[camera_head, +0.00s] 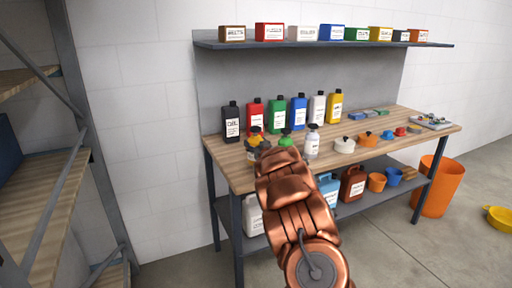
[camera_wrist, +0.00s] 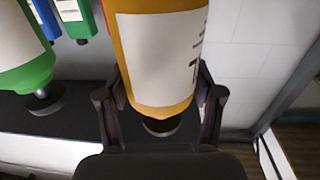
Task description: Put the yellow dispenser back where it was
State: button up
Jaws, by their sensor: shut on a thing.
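The yellow dispenser (camera_head: 256,139) shows at the left front part of the workbench, partly hidden by my gripper (camera_head: 258,150). In the wrist view the dispenser (camera_wrist: 158,55) fills the middle, orange-yellow with a white label. The two dark fingers of my gripper (camera_wrist: 160,106) stand on either side of it, shut on it. I cannot tell whether its base touches the bench. A green dispenser (camera_head: 286,141) is just right of it, partly behind my arm, and also shows at left in the wrist view (camera_wrist: 24,65). A white dispenser (camera_head: 312,144) stands further right.
The wooden workbench (camera_head: 228,173) has a back row of several bottles, including a black bottle (camera_head: 231,122) behind the yellow dispenser. A teapot-like white pot (camera_head: 344,145) and small items lie right. Wall shelf (camera_head: 325,45) is above. A rack (camera_head: 90,150) stands at left.

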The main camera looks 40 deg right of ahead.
jog(key=shift+f, duration=0.75)
jog(key=shift+f, duration=0.65)
